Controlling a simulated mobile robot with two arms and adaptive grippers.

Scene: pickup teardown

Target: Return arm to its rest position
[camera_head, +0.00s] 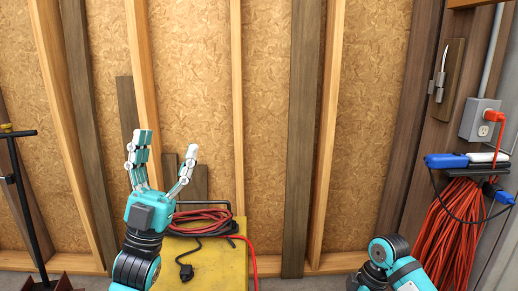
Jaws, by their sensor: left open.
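My left gripper (163,160) is raised at the left of centre, its teal and white fingers pointing up and spread wide apart. It is open, with nothing between the fingers. It shows in front of the left part of a yellow surface (221,268). My right arm shows only as a teal and black part at the lower right; its gripper is not in view.
A red cable coil (202,222) and a black plug (186,272) lie on the yellow surface. An orange cord bundle (455,235) hangs at the right below an outlet box (480,120). A black T-handled bar (28,205) stands at the left. A studded wood-panel wall closes the back.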

